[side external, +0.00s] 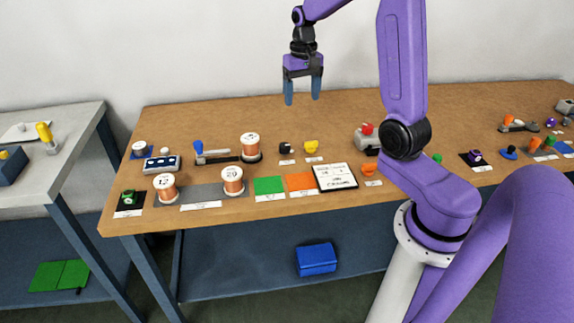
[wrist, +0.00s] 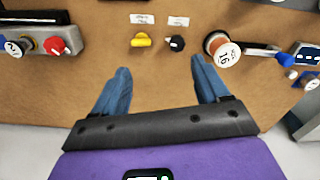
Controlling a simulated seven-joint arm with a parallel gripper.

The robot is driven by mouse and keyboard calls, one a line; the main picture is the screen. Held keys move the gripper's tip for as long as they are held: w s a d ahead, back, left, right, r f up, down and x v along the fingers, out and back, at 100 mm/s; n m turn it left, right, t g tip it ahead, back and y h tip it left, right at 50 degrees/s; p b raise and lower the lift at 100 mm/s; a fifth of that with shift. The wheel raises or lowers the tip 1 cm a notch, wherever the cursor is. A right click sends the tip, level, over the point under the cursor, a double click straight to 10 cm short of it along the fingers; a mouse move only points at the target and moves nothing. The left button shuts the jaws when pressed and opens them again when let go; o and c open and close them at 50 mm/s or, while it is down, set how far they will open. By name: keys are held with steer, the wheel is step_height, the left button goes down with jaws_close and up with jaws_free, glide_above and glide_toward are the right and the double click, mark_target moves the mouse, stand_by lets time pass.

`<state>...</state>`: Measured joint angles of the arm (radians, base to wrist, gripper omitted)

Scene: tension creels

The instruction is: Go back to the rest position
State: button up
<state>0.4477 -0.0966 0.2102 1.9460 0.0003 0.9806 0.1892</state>
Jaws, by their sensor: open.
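My gripper (side external: 302,90) hangs in the air above the back middle of the wooden table, pointing down. Its two blue fingers are apart with nothing between them, and they also show spread in the wrist view (wrist: 160,88). Below and in front of it on the table are a black knob (side external: 286,148) and a yellow knob (side external: 311,147). Both also show in the wrist view, the yellow knob (wrist: 141,40) and the black knob (wrist: 177,43), beyond the fingertips and apart from them.
Copper spools stand at the left: one on a holder (side external: 250,146), spool 12 (side external: 165,187) and spool 20 (side external: 232,181). Green (side external: 269,186) and orange (side external: 299,182) mats and a white board (side external: 335,177) lie at the front. A red-knobbed box (side external: 367,137) stands right of my gripper. The table's back strip is clear.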

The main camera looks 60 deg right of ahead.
steer(key=s+a+n, duration=0.4)
steer(key=a+n, duration=0.1)
steer(key=a, duration=0.4)
steer(key=s+a+n, duration=0.4)
steer(key=a, duration=0.4)
steer(key=s+a+n, duration=0.2)
steer(key=s+n, duration=0.3)
steer(key=s, duration=0.4)
steer(key=s+a+n, duration=0.3)
steer(key=s+n, duration=0.1)
steer(key=s, duration=0.5)
steer(key=shift+s+a+f+n, duration=0.15)
steer(key=shift+s+n, duration=0.05)
steer(key=shift+n, duration=0.2)
